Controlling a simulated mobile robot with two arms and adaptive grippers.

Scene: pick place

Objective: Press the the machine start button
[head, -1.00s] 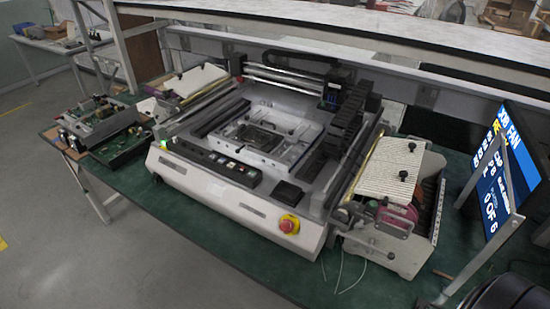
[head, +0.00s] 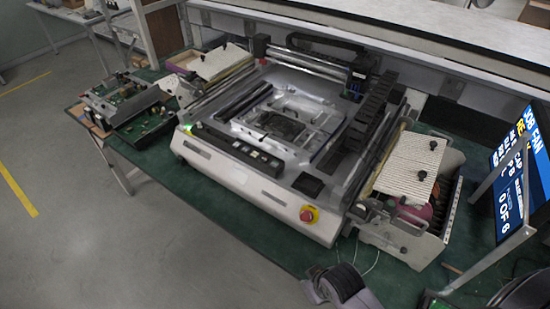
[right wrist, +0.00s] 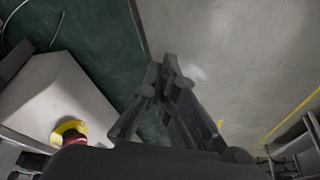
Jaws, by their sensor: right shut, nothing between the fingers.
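The machine (head: 250,183) is a pale grey benchtop unit with a black control strip (head: 238,150) along its front top edge. A small green-lit button (head: 187,128) glows at the strip's left end. I cannot read any labels, so which control is the start button is not certain. A red mushroom button on a yellow ring (head: 308,214) sits at the front right corner; it also shows in the right wrist view (right wrist: 72,132). My right gripper (right wrist: 165,75) is shut and empty, beyond the machine's front side and apart from the buttons. My left gripper is not in view.
The machine stands on a green bench (head: 245,222). Circuit boards (head: 125,103) lie at its left, and a feeder unit (head: 410,180) stands at its right. A tilted screen (head: 515,165) is at far right. Free floor (head: 110,235) lies in front.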

